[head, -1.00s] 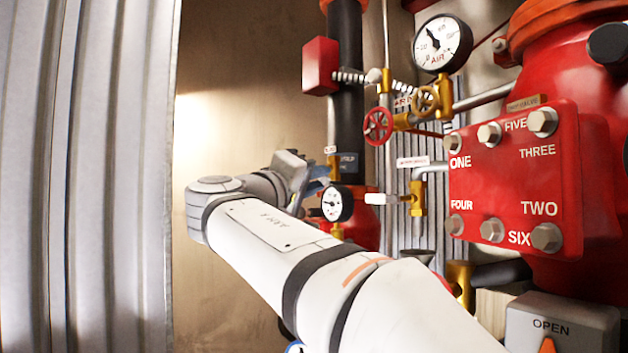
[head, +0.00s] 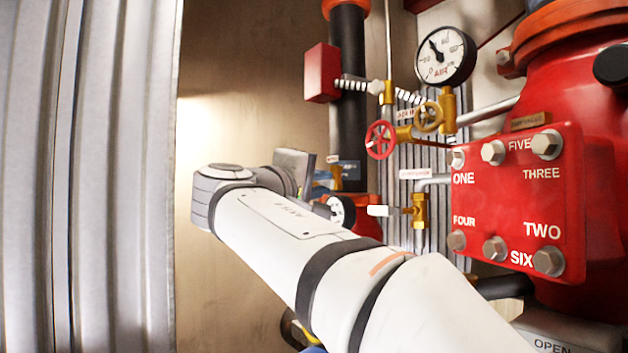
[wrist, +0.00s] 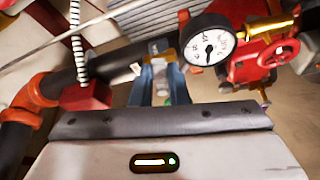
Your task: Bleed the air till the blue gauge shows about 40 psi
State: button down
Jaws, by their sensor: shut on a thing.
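My gripper (head: 335,177) has blue fingers and reaches the pipes beside the black vertical pipe. It also shows in the wrist view (wrist: 158,80). It is shut on a small fitting, which the fingers mostly hide.
A red handwheel (head: 380,140) and a brass wheel (head: 429,117) sit below the AIR gauge. A brass valve (head: 418,211) stands right of my gripper. A bolted red plate (head: 520,205) fills the right. Corrugated metal (head: 90,180) stands at the left.

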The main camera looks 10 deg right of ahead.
jog(key=shift+s+r+n+g+y+p, duration=0.1)
jog(key=shift+r+n+g+y+p, duration=0.35)
jog(key=shift+n+p, duration=0.9)
jog(key=shift+r+n, duration=0.25)
jog(key=shift+n, duration=0.1)
jog(key=c, duration=1.4)
grip_release()
jog(key=b+v, duration=0.3)
jog(key=v, duration=0.4)
jog(key=shift+s+a, duration=0.2)
jog(key=shift+s, duration=0.1)
